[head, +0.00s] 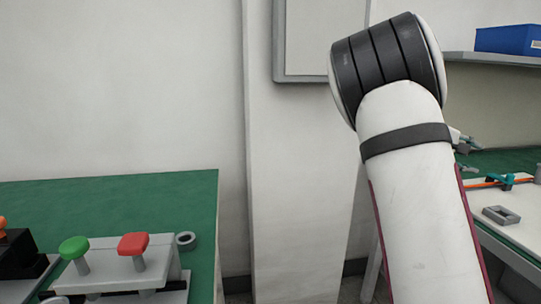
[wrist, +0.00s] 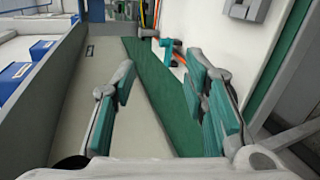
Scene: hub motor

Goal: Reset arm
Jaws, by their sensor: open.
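My gripper (wrist: 160,76) shows in the wrist view with its two teal-padded fingers wide apart. Nothing is between the fingers. Beyond them lie a green surface (wrist: 152,84) and a white worktop (wrist: 232,35). In the head view my arm rises at the right and bends at a dark ringed joint near the top.
A green-topped bench (head: 120,205) at the left carries a grey fixture with a green knob (head: 74,247) and a red knob (head: 133,243). A grey ring (head: 185,240) lies beside it. At the right, a grey block (head: 501,215) lies on a white worktop. A blue bin (head: 508,40) sits on a shelf.

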